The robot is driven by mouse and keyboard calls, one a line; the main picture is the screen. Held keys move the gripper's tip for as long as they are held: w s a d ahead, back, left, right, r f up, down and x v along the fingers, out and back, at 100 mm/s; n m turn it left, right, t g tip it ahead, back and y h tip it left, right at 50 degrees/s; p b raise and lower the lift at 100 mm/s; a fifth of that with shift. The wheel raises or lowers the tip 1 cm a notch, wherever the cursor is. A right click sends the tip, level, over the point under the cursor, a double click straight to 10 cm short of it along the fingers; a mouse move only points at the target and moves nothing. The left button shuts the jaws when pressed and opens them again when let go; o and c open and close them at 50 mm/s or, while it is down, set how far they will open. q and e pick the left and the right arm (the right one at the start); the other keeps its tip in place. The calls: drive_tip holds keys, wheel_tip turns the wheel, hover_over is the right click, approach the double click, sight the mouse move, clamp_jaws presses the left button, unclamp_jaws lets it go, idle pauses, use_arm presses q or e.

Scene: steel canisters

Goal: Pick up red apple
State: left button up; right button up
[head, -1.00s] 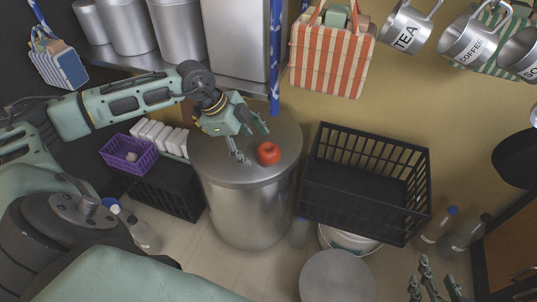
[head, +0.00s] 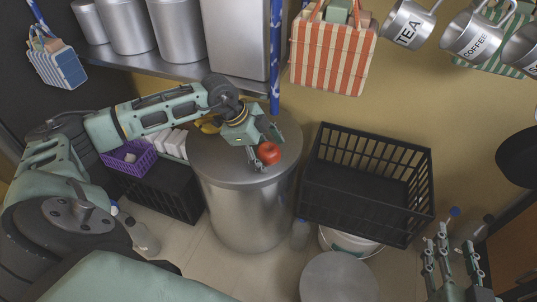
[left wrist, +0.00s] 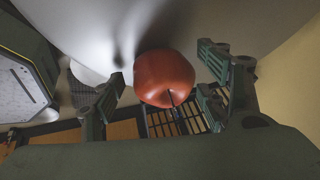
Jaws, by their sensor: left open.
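The red apple (head: 268,153) sits on top of the large steel canister (head: 245,218), toward the right side of its lid. My left gripper (head: 265,152) is open with its fingers around the apple in the head view. In the left wrist view the apple (left wrist: 164,78) shows between the two open fingers (left wrist: 160,90), nearer the right one. I cannot tell whether a finger touches it. My right gripper (head: 450,258) is at the lower right of the head view, empty, with its fingers apart, far from the apple.
A black crate (head: 310,200) stands right of the canister. A smaller round steel lid (head: 338,277) is in front. A purple basket (head: 117,160) is to the left. A steel shelf (head: 180,70) with canisters and a striped bag (head: 330,55) are behind.

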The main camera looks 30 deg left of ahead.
use_arm(q)
drive_tip(key=shift+c, duration=0.6)
drive_tip(key=c, duration=1.2)
